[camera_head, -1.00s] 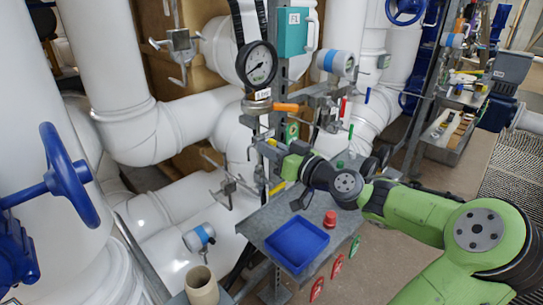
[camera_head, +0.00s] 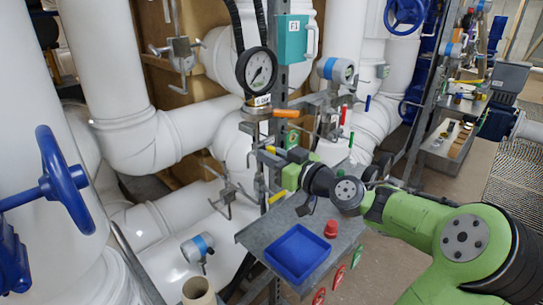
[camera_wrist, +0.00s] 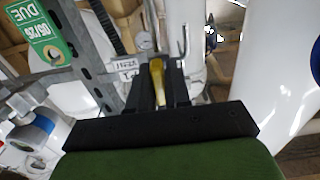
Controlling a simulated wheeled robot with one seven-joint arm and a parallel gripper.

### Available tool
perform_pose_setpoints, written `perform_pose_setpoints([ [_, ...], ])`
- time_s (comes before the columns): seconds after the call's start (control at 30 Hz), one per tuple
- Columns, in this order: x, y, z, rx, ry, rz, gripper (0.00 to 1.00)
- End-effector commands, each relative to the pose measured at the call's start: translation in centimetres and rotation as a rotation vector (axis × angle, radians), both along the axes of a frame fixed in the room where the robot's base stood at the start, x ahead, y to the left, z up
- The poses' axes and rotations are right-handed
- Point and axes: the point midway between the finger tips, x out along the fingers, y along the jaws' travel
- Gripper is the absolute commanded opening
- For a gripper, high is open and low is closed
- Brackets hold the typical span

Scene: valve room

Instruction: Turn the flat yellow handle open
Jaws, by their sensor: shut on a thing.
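The yellow handle (camera_wrist: 157,82) shows in the wrist view, standing between the two dark fingers of my gripper (camera_wrist: 159,90). The fingers are shut on it. In the head view my gripper (camera_head: 264,157) is at the metal post below the pressure gauge, reaching in from the right. A small bit of yellow shows at the fingers there; most of the handle is hidden. The valve body behind the fingers is hidden too, so how far the handle is turned cannot be told.
An orange handle (camera_head: 286,113) sits just above my gripper, below the gauge (camera_head: 257,70). Another yellow lever (camera_head: 277,197) is below it. A grey shelf (camera_head: 252,238) with a blue tray (camera_head: 297,253) and a red knob (camera_head: 331,228) lies under my arm. White pipes fill the left.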

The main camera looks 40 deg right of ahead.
Motion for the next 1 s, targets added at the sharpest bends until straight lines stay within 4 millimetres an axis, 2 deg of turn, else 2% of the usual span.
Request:
perform_pose_setpoints([
  [0.03,0.0,0.0,-0.1,-0.002,0.003,0.000,0.22],
  [0.13,0.0,0.0,-0.1,-0.001,0.003,0.000,0.38],
  [0.47,-0.5,-0.1,0.0,0.000,0.002,-0.002,0.38],
  [0.57,-2.1,-0.3,0.0,0.003,0.004,-0.007,0.38],
  [0.9,-11.7,-0.5,0.3,0.003,0.002,-0.009,0.38],
  [1.0,-13.8,-0.5,0.2,0.002,0.000,-0.006,0.38],
])
